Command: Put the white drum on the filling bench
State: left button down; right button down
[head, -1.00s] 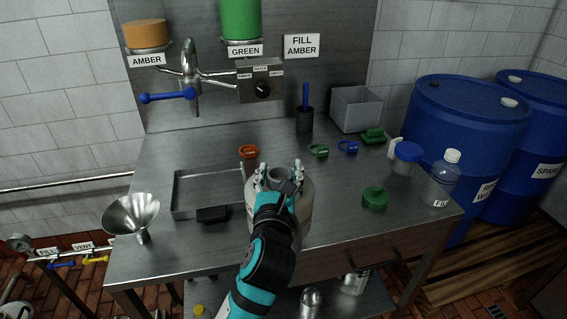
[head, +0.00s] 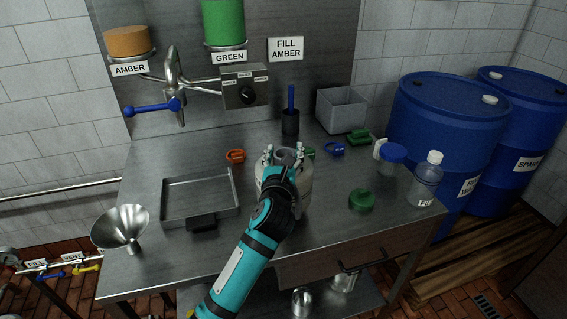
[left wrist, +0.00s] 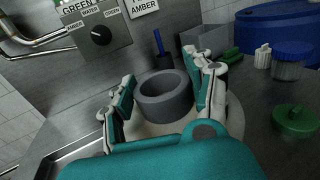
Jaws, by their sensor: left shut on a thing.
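The white drum (head: 303,190) is at the middle of the steel filling bench (head: 240,250), right of the shallow tray. It looks upright; my arm covers much of it, and I cannot tell whether its base touches the bench. My left gripper (head: 285,155) is shut on the drum at its top, fingers on both sides of the grey neck. In the left wrist view the grey neck (left wrist: 164,97) stands between the two fingers (left wrist: 165,95), with the pale drum top (left wrist: 236,118) below. My right gripper is not in view.
A tray (head: 200,210) and a funnel (head: 120,230) are at the left. A green cap (head: 362,201), a jar with blue lid (head: 391,160) and a bottle (head: 426,180) stand right. An orange ring (head: 235,156) and a grey bin (head: 341,109) are behind. Blue barrels (head: 445,125) stand beyond.

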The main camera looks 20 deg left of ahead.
pick_arm(q)
jog(key=shift+r+x, duration=0.1)
jog(key=shift+x, duration=0.65)
jog(key=shift+r+x, duration=0.15)
jog(key=shift+x, duration=0.6)
jog(key=shift+w+a+f, duration=0.1)
jog(key=shift+f, duration=1.85)
jog(key=c, duration=0.8)
grip_release()
jog(key=shift+f, duration=0.3)
jog(key=o, duration=0.3)
jog(key=shift+o, duration=0.2)
jog(key=shift+r, duration=0.15)
jog(key=b+v, duration=0.1)
jog(key=v, duration=1.1)
jog(key=shift+s+b, duration=0.2)
jog(key=shift+b, duration=0.2)
